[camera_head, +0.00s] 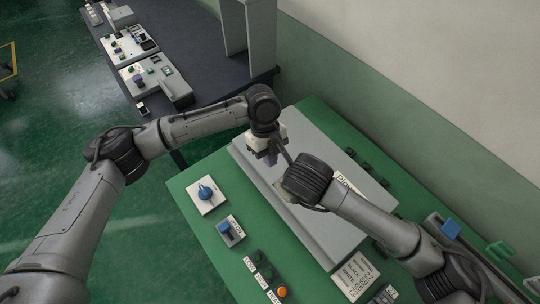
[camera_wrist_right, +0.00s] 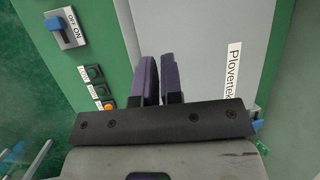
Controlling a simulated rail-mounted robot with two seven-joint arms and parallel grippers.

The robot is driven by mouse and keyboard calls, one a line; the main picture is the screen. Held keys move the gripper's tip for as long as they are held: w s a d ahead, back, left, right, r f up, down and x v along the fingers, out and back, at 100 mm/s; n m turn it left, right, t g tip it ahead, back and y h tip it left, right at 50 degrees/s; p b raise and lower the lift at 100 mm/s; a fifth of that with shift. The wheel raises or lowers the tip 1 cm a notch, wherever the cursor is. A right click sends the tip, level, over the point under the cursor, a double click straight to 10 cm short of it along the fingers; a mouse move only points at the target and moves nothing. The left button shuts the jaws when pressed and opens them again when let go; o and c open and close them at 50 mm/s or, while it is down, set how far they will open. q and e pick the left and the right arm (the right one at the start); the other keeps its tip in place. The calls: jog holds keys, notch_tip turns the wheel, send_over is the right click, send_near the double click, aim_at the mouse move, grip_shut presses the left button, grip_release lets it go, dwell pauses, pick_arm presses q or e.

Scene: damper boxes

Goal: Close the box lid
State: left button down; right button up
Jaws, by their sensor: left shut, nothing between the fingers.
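The light grey box (camera_head: 318,226) lies on the green board, with a flat, smooth grey top. A white "Plovertek" label is on the top; it also shows in the right wrist view (camera_wrist_right: 220,75). The lid looks flat on the box, but I cannot tell whether it is fully down. My left gripper (camera_head: 271,160) is shut and empty over the box's upper left part. My right gripper (camera_wrist_right: 158,60) is over the box, its purple fingers close together with nothing seen between them. In the head view my right wrist hides part of the box top.
On the green board (camera_head: 188,183) left of the box are a blue knob (camera_head: 205,191), a blue ON/OFF switch (camera_head: 226,230) and several buttons, one orange (camera_head: 281,292). Blue and green handles stand at the right. A dark table (camera_head: 196,60) with devices is behind.

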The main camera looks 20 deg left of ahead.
jog(key=o, duration=0.7)
